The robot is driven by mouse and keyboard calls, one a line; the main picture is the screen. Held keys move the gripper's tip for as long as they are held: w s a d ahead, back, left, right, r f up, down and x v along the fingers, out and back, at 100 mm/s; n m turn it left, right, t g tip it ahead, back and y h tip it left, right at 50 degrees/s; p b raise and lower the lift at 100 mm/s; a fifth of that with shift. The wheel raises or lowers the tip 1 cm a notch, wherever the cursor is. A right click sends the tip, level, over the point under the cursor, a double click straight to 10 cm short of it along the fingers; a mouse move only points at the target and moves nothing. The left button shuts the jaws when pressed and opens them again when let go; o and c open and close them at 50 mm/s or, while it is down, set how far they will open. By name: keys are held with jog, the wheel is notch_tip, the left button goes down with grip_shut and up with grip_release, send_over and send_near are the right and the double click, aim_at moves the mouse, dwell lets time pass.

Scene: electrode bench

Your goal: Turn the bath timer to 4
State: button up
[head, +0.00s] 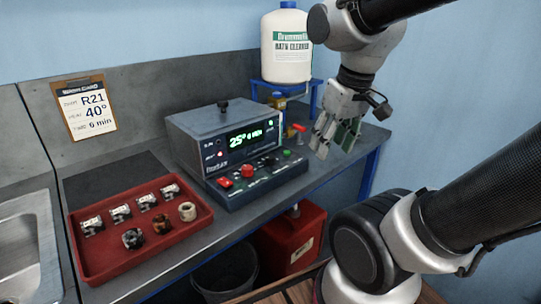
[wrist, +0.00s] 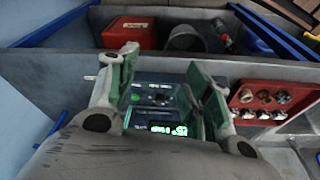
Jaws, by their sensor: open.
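The bath unit (head: 205,135) is a grey box on the bench with a lit green display (head: 252,135) that reads 25° and 0 MIN. Its sloped front panel (head: 280,175) carries a red switch, a red knob (head: 247,171), dark knobs and a green button (head: 287,153). Which knob is the timer is too small to tell. My gripper (head: 333,140) is open and empty, in the air to the right of the unit and apart from it. In the wrist view, the display (wrist: 169,129) shows between the fingers of my gripper (wrist: 162,62), which hide part of the panel.
A red tray (head: 100,262) with several small parts lies left of the unit. A white jug (head: 286,55) stands on a blue stand behind. A wall card (head: 85,107) reads R21, 40°, 6 min. A red can (head: 295,240) and a bin (head: 225,272) are below the bench.

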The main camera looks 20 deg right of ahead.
aim_at(271, 157)
jog(key=w+a+f+n+g, duration=0.1)
jog(key=w+f+n, duration=0.1)
jog(key=w, duration=0.3)
jog(key=w+a+f+n+g, duration=0.1)
jog(key=w+a+f+n, duration=0.1)
jog(key=w+n, duration=0.3)
jog(key=w+a+f+n+g, duration=0.1)
jog(key=w+a+n, duration=0.1)
jog(key=w, duration=0.5)
jog(key=shift+w+a+f+n, duration=0.15)
jog(key=shift+f+n, duration=0.25)
jog(key=shift+n, duration=0.3)
jog(key=w+n, duration=0.1)
jog(key=w+r+n, duration=0.1)
jog(key=n, duration=0.1)
jog(key=shift+a+r+t, duration=0.15)
jog(key=shift+r+t, duration=0.05)
jog(key=shift+t, duration=0.1)
jog(key=shift+w+n, duration=0.1)
jog(key=shift+n, duration=1.1)
jog(key=shift+f, duration=0.2)
notch_tip(271, 157, down, 7)
jog(key=shift+w+f, duration=0.15)
jog(key=shift+f, duration=0.05)
jog(key=shift+c, duration=0.4)
jog(key=c, duration=1)
